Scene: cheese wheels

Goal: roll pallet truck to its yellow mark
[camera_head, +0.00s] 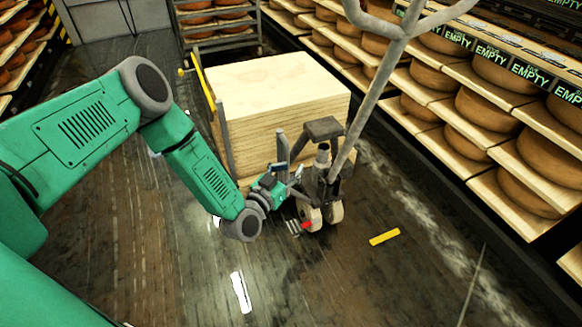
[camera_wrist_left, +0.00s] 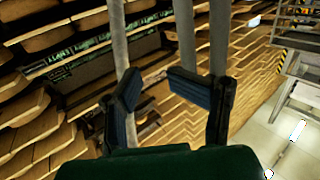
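The pallet truck (camera_head: 323,180) stands in the middle of the head view, its grey handle (camera_head: 362,105) rising to a forked top at the upper edge. It carries a stack of pale wooden boards (camera_head: 285,100). A yellow mark (camera_head: 384,237) lies on the floor to the right of the truck's wheels. My left gripper (camera_head: 288,172) is at the near side of the truck, in front of the boards. In the left wrist view its blue-padded fingers (camera_wrist_left: 157,88) stand apart with nothing clearly between them; grey bars (camera_wrist_left: 187,35) show beyond. My right gripper is out of view.
Shelves of cheese wheels (camera_head: 490,110) line the right side, and another rack (camera_head: 18,60) stands at far left. A cheese rack (camera_head: 217,28) stands behind the boards. The dark wet floor (camera_head: 330,290) is clear in front of the truck.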

